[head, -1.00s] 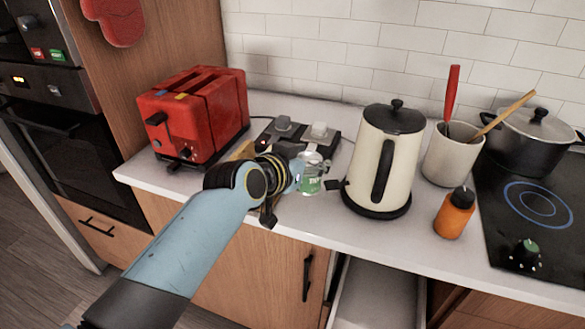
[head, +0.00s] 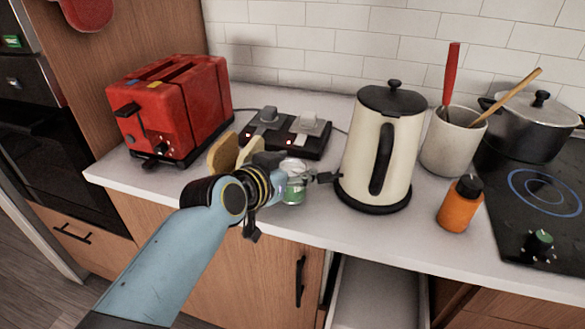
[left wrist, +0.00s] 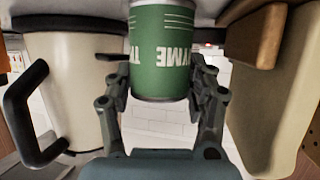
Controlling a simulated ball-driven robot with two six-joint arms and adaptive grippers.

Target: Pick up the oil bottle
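No bottle in view is readably labelled as oil. An orange bottle with a black cap (head: 460,205) stands upright on the counter, right of the kettle, away from my grippers. My left gripper (head: 262,195) is at a small jar with a green label (head: 295,188), left of the kettle. In the left wrist view the green jar (left wrist: 162,50) reads THYME, upside down, between the spread fingers of my left gripper (left wrist: 162,85). The fingers flank it closely; I cannot tell whether they touch it. My right gripper is not in view.
Wooden boards (head: 225,150), a red toaster (head: 165,110) and a power strip (head: 290,135) are left and behind. A utensil pot (head: 455,145) and hob (head: 530,200) are right.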

